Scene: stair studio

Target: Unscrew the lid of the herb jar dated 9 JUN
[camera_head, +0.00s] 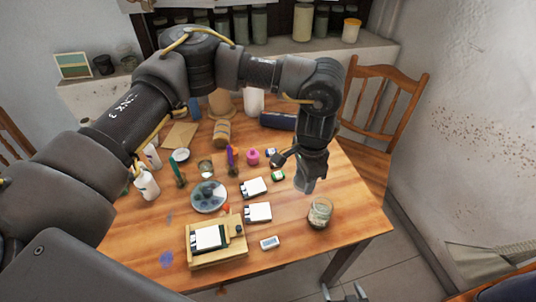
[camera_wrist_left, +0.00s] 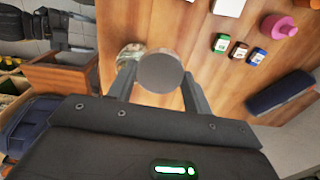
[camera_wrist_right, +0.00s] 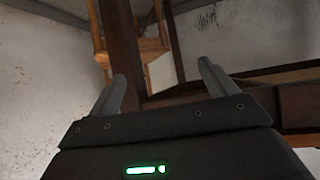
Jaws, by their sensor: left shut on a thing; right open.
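A glass jar (camera_head: 320,212) with greenish contents stands upright near the right front of the wooden table; it looks lidless. No date on it can be read. My left gripper (camera_head: 305,184) is above and left of the jar, apart from it. In the left wrist view my left gripper (camera_wrist_left: 158,80) is shut on a round grey lid (camera_wrist_left: 163,72), with the jar (camera_wrist_left: 130,52) partly hidden behind it. My right gripper (camera_head: 346,292) shows at the bottom edge, below the table's front edge. In the right wrist view its fingers (camera_wrist_right: 162,78) are apart and empty.
The table (camera_head: 285,250) holds a wooden tray (camera_head: 220,263), white cards (camera_head: 258,212), a round palette (camera_head: 208,196), a pink bottle (camera_head: 253,157) and small ink bottles. Several jars (camera_head: 260,24) line the back shelf. A chair (camera_head: 385,115) stands at the right. Bare tabletop surrounds the jar.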

